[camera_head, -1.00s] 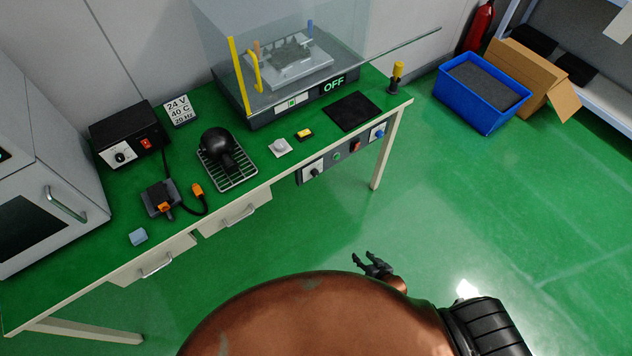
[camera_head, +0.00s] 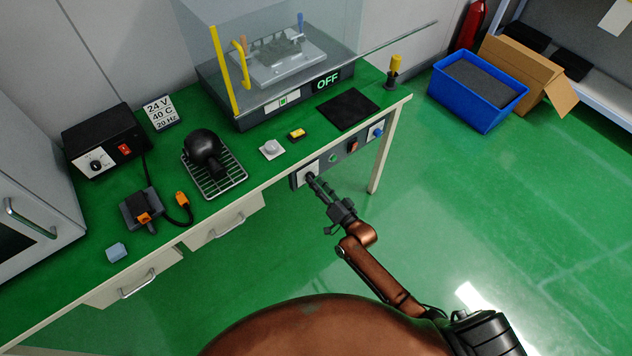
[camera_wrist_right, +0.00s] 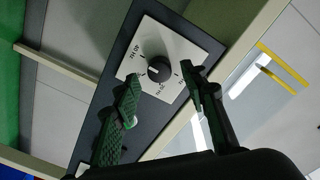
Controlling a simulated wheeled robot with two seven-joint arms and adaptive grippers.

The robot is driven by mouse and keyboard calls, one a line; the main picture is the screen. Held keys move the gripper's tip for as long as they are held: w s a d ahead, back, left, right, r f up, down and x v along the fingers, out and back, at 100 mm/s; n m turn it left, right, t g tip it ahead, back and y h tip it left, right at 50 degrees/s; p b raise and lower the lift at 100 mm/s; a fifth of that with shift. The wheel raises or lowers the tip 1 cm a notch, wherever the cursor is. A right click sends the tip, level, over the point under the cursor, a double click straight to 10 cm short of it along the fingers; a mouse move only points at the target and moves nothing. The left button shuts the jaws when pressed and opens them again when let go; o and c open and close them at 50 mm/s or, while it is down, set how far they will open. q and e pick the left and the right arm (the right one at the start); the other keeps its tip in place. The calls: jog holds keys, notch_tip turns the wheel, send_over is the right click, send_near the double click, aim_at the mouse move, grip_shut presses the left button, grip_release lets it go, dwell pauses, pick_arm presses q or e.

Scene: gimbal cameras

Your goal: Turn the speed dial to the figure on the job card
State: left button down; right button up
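The job card (camera_head: 162,112) stands on the bench and reads 24 V, 40 C, 20 Hz. A black dial knob on a white plate (camera_head: 304,173) sits on the control panel under the bench's front edge. My right gripper (camera_head: 315,180) is at this dial. In the right wrist view my right gripper (camera_wrist_right: 162,76) is open, its fingertips on either side of the knob with gaps visible. My left gripper is not in view.
The panel also has a green button (camera_head: 333,158), a red switch (camera_head: 352,146) and a blue knob (camera_head: 378,132). A black power box (camera_head: 104,142) with its own white-plated dial stands on the bench. A clear-walled machine shows OFF (camera_head: 327,81). Floor below is clear.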

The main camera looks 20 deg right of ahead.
jog(key=shift+w+a, duration=0.15)
jog(key=shift+w, duration=0.35)
grip_shut()
